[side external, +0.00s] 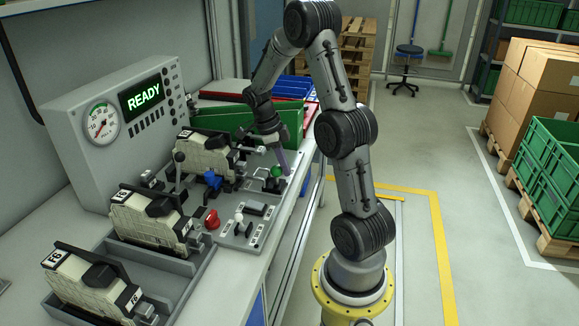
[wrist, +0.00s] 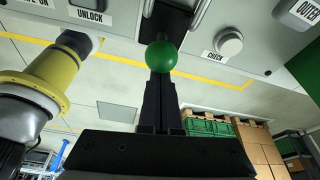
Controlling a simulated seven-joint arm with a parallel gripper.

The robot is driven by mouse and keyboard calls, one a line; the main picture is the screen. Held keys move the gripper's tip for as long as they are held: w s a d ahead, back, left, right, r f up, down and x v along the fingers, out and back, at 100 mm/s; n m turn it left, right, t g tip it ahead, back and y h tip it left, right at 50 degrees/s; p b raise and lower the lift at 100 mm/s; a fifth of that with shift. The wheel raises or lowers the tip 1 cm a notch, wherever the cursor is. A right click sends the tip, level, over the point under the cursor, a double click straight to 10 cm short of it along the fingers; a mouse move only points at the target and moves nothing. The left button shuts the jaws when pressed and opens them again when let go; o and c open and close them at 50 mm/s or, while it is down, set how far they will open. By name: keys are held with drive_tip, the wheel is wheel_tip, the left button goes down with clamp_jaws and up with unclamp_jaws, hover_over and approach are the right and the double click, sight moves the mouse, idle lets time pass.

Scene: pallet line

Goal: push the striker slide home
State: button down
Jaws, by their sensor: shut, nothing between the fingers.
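My gripper (side external: 283,158) is shut and empty, pointing down over the right part of the control panel. In the wrist view my gripper (wrist: 160,82) shows as two dark fingers side by side. A green ball knob (side external: 277,171) stands on the panel just by the fingertips. In the wrist view the green knob (wrist: 161,56) overlaps the tips, in front of a dark slotted part with bright rails. Whether they touch, I cannot tell. No label reading "striker slide" is legible, so I cannot tell for certain which part it is.
Block-like units (side external: 148,217) sit in grey trays at left. A console with a READY display (side external: 142,96) stands behind. A green bin (side external: 215,122) lies near my forearm.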

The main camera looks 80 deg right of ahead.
sight(270, 181)
drive_tip(key=shift+w, duration=0.1)
drive_tip(key=shift+w, duration=2.9)
drive_tip(key=s, duration=0.4)
drive_tip(key=shift+s+d+f, duration=0.1)
drive_tip(key=shift+d+f, duration=0.25)
drive_tip(key=v, duration=1)
drive_tip(key=shift+s, duration=0.15)
